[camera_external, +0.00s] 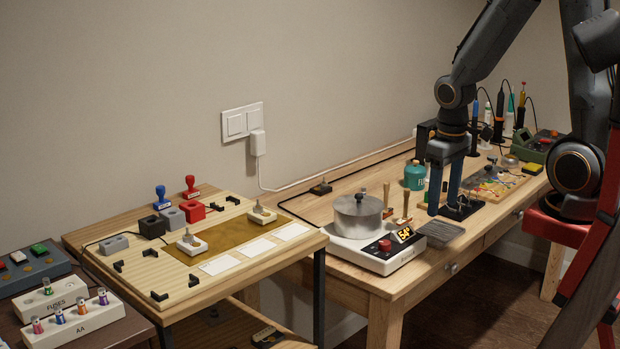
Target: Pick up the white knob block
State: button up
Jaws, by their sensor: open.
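Two white blocks with metal knobs sit on the low wooden board at the left. One white knob block (191,245) is near the board's middle, at the left end of the tan mat. The other white knob block (262,215) is farther back at the mat's right end. My gripper (444,208) is far to the right of both, pointing down over the workbench. Its two blue fingers are apart with nothing seen between them. The fingertips are close to a black block (463,209); whether they touch it I cannot tell.
A scale (375,255) with a metal pot (358,215) stands on the workbench (310,215) between my gripper and the board. Brushes and a green jar (414,176) are near my fingers. Grey, black and red blocks (191,211) stand behind the nearer white block.

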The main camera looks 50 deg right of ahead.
aim_at(192, 242)
jog(key=shift+o, duration=0.5)
